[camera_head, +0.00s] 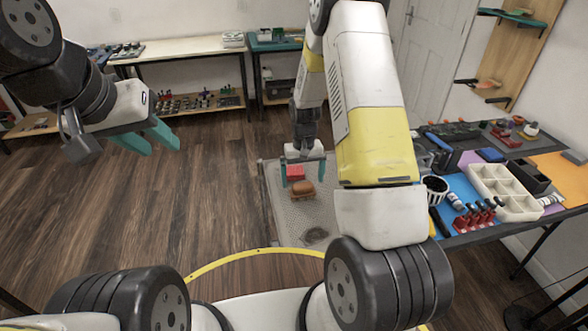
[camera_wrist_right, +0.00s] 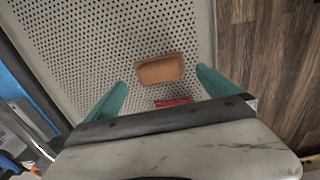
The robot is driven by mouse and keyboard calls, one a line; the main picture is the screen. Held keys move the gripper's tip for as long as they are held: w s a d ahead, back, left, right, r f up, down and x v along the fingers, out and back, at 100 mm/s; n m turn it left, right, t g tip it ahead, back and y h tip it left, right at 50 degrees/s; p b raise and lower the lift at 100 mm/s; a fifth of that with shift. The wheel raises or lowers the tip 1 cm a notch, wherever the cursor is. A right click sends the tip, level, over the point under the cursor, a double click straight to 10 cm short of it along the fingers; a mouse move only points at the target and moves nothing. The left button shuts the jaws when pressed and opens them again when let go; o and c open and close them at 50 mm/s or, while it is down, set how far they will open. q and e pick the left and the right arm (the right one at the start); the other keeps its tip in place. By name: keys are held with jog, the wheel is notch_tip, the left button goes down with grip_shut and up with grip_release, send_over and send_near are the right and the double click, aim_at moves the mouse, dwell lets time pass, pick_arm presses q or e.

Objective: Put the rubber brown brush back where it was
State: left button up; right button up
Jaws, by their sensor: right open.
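The brown brush (camera_head: 303,189) lies on a light perforated surface (camera_head: 285,218), just beside a red object (camera_head: 295,172). My right gripper (camera_head: 304,172) points down over the two, its teal fingers spread apart and empty. In the right wrist view the brush (camera_wrist_right: 160,69) shows as a brown block between and slightly beyond the fingertips (camera_wrist_right: 162,80), apart from both. The red object (camera_wrist_right: 173,103) is partly hidden by the gripper body there. My left gripper (camera_head: 162,146) hangs at the left over the floor, its teal fingers apart with nothing between them.
A worktable at the right holds a white compartment tray (camera_head: 512,207), a striped cup (camera_head: 435,188) and a red rack (camera_head: 474,222) of tools. A dark patch (camera_head: 316,234) lies on the perforated surface's near part. Open wooden floor (camera_head: 190,185) lies to the left.

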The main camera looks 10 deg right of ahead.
notch_tip(320, 180, up, 7)
jog(key=shift+f, duration=0.1)
notch_tip(320, 180, up, 12)
jog(key=t, duration=0.2)
send_over(303, 184)
jog(key=s, duration=0.3)
jog(key=s+a+r+t+y, duration=0.1)
jog(key=s+r+t, duration=0.1)
jog(key=s+r, duration=0.6)
jog(key=s+a+r+t+y, duration=0.1)
jog(key=s+r+t, duration=0.1)
jog(key=s+r, duration=0.6)
jog(key=s, duration=0.5)
jog(key=shift+s+a, duration=0.15)
jog(key=shift+s, duration=0.2)
